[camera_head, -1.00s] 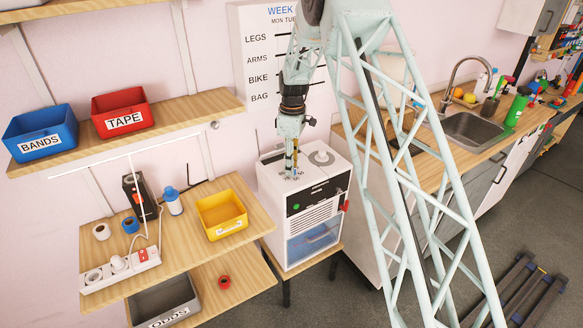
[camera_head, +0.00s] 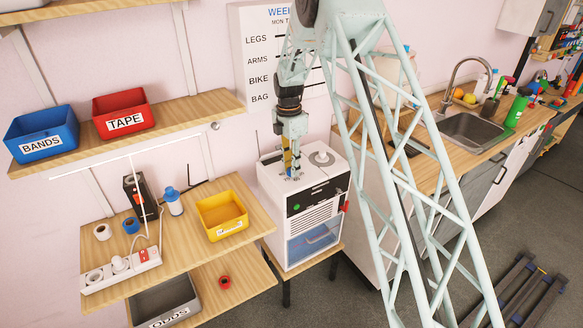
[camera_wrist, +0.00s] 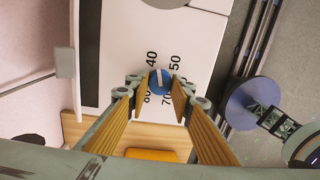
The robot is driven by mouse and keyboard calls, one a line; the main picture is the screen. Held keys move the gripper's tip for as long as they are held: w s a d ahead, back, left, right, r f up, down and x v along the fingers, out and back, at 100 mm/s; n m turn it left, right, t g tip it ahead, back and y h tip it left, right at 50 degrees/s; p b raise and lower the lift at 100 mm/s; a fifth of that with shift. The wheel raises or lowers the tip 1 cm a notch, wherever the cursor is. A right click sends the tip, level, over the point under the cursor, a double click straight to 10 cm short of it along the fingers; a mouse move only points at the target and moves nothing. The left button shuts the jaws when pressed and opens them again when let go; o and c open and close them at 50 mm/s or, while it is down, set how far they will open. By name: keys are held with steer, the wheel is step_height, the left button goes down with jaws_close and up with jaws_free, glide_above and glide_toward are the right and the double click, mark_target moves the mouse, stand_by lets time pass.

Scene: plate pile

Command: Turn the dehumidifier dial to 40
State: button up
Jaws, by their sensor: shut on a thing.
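The white dehumidifier (camera_head: 336,188) stands on a small stand, with a black front panel and a clear water tank below. Its blue dial (camera_wrist: 159,86) is on the top face and shows in the wrist view, with a pale pointer mark across it. Printed numbers surround it, 40 and 50 at its upper side and 70 at its lower side. My gripper (camera_head: 291,176) reaches down to the top of the dehumidifier. In the wrist view, my gripper's fingers are shut on the dial from both sides. The head view hides the dial behind the fingers.
A round grey cap (camera_head: 321,158) sits on the top, right of my gripper. A wooden shelf to the left holds a yellow bin (camera_head: 222,215), a power strip (camera_head: 121,268) and a blue-capped bottle (camera_head: 173,201). A sink counter (camera_head: 440,165) is to the right.

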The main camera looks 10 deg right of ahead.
steer(key=shift+n, duration=1.2)
steer(key=o, duration=0.9)
steer(key=shift+c, duration=0.2)
steer(key=shift+r, duration=0.1)
step_height(320, 180, up, 12)
steer(key=shift+w+a, duration=0.25)
steer(key=shift+w, duration=0.05)
